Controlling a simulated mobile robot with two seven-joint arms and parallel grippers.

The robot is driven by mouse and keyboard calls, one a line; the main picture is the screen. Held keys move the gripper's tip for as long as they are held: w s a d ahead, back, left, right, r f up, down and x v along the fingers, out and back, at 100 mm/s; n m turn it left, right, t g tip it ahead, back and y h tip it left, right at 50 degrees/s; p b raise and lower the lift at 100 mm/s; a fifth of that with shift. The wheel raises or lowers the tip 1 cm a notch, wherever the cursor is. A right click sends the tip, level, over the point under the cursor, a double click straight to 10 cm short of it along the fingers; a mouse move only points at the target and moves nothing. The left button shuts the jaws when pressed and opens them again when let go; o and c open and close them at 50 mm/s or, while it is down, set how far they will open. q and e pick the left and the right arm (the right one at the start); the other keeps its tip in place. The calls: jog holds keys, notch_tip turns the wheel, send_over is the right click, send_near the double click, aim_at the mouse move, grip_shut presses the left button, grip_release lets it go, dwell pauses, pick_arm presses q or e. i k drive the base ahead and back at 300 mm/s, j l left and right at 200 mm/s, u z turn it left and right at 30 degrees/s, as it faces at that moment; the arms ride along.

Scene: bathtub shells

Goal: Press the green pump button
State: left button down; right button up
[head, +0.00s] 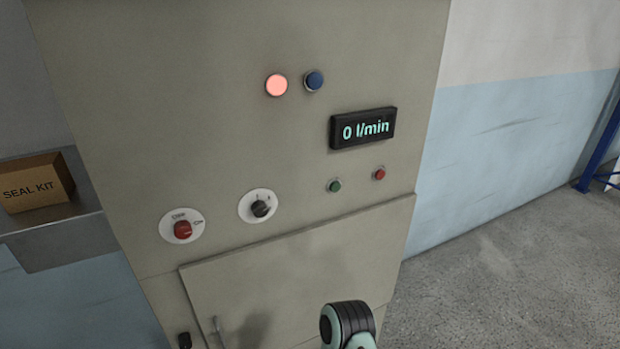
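The green pump button (334,186) is a small round button on the front of a grey-beige cabinet (200,100). It sits below the display (362,129), which reads 0 l/min. A red button (379,174) is just to its right. Part of my arm, black and pale green, shows at the bottom edge below the green button, apart from it. Neither gripper's fingers are in view.
A lit reddish lamp (276,85) and a blue button (314,81) are above. A red knob (182,229) and a black selector (260,208) are at left. A SEAL KIT box (36,183) stands on a metal shelf (50,229).

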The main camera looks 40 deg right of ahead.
aim_at(335, 186)
jog(key=z, duration=1.55)
